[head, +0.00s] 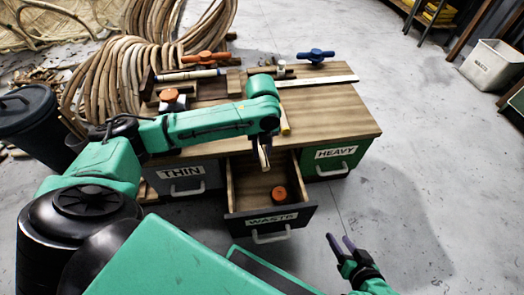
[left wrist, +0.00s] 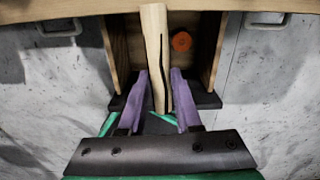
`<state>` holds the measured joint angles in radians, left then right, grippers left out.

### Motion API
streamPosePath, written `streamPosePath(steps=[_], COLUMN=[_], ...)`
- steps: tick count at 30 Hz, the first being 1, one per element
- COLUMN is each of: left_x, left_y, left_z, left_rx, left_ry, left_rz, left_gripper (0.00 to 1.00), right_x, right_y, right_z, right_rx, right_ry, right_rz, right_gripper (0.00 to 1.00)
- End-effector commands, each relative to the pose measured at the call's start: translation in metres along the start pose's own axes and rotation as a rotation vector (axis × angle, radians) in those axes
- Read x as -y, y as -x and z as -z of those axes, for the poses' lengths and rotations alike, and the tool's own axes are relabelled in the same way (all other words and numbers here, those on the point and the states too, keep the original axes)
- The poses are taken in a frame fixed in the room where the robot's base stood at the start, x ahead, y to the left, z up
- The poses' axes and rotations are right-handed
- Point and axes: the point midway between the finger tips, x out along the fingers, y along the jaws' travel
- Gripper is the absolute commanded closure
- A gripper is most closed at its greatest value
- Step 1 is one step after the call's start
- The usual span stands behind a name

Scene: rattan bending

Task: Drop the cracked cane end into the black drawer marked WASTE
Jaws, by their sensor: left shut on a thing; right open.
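My left gripper (head: 264,158) is shut on the cracked cane end (left wrist: 155,45), a pale stick with a dark split along it. In the left wrist view the cane stands between the purple fingers (left wrist: 157,92). The WASTE drawer (head: 271,218) is pulled open at the front of the bench, its dark front labelled. In the head view the left gripper is above the drawer's back part; the cane is mostly hidden there. My right gripper (head: 340,240) is open and empty, to the right of the drawer, above the floor.
An orange-topped object (head: 279,194) lies inside the open drawer. The THIN drawer (head: 184,177) and green HEAVY drawer (head: 337,160) flank it, both closed. The wooden bench top (head: 335,115) holds clamps and sticks. A white bin (head: 492,66) stands far right.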

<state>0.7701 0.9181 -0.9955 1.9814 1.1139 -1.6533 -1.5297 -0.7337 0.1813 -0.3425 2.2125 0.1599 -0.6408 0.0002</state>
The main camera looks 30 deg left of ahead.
Motion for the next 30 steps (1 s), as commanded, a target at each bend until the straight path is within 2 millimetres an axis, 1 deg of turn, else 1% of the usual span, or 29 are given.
streamPosePath(steps=[1,3,7,9,12,15,23,24,26,30], left_x=[0.000,0.000,0.000,0.000,0.000,0.000,0.000,0.000,0.000,0.000], left_y=[-0.011,-0.015,-0.024,-0.033,-0.038,-0.039,-0.037,-0.037,-0.037,-0.037], left_z=[0.000,0.000,0.000,0.000,0.000,0.000,0.000,0.000,0.000,0.000], left_rx=[0.000,0.000,0.002,0.002,0.001,0.001,0.001,0.001,0.001,0.001], left_ry=[0.000,0.000,-0.001,-0.001,-0.001,0.000,0.000,0.000,0.000,0.000], left_rz=[0.000,-0.001,0.000,0.001,0.001,0.000,-0.001,0.000,0.000,-0.001], left_gripper=[1.00,1.00,1.00,1.00,1.00,1.00,1.00,0.56,0.33,0.33], right_x=[0.004,0.011,0.022,0.018,0.016,0.015,0.015,0.015,0.015,0.015], right_y=[-0.012,-0.019,-0.028,-0.037,-0.045,-0.047,-0.046,-0.046,-0.046,-0.046], right_z=[-0.011,-0.014,-0.021,-0.029,-0.035,-0.038,-0.037,-0.037,-0.037,-0.037], right_rx=[-0.043,-0.119,-0.257,-0.278,-0.298,-0.310,-0.313,-0.313,-0.313,-0.313], right_ry=[-0.008,-0.023,-0.058,-0.063,-0.071,-0.075,-0.075,-0.075,-0.075,-0.075], right_rz=[0.018,0.042,0.078,0.077,0.078,0.077,0.077,0.076,0.076,0.076], right_gripper=[0.50,0.50,0.50,0.50,0.50,0.50,0.50,0.50,0.50,0.50])
